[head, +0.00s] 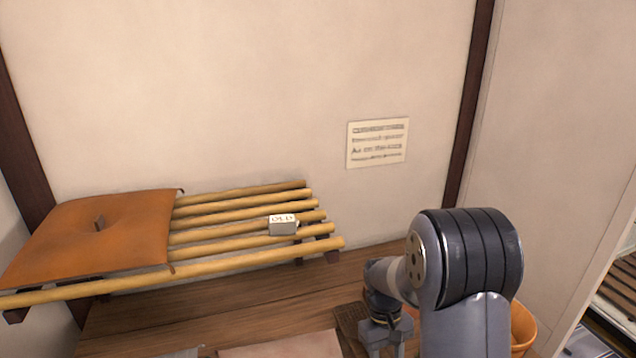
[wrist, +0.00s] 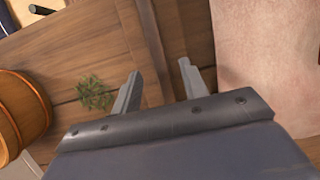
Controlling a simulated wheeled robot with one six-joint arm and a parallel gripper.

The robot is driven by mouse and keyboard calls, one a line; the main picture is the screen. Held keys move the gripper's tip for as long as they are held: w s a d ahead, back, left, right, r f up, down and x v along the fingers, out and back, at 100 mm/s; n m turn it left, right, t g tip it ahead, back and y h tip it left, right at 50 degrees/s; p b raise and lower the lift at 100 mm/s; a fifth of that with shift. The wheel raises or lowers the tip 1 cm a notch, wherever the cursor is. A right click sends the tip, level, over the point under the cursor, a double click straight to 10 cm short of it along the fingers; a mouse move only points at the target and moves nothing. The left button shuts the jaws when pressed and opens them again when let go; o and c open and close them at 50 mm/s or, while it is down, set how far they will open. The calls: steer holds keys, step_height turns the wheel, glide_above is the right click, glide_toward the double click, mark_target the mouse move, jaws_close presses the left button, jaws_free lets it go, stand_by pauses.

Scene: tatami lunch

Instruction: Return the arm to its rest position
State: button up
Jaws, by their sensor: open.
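My gripper (wrist: 161,76) is open in the wrist view, with its two grey fingers apart and nothing between them. Wooden boards show below and between the fingers. In the head view my gripper (head: 384,338) is low at the bottom edge, right of centre, pointing down and partly hidden by my own arm. My arm's large dark joint stands in front of the wall at the right.
A bamboo bench (head: 250,249) stands at the left against the wall, bearing an orange cushion (head: 100,240) and a small labelled box (head: 282,225). A pinkish mat (head: 285,346) lies at the bottom. A wooden tub (wrist: 22,110) and a green tuft (wrist: 95,95) are left of my gripper.

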steer(key=x, duration=0.3)
steer(key=shift+s+f, duration=0.15)
steer(key=shift+f, duration=0.15)
step_height(320, 180, up, 3)
steer(key=shift+p, duration=0.9)
steer(key=shift+r+p, duration=0.35)
steer(key=shift+r, duration=0.2)
steer(key=shift+f, duration=0.1)
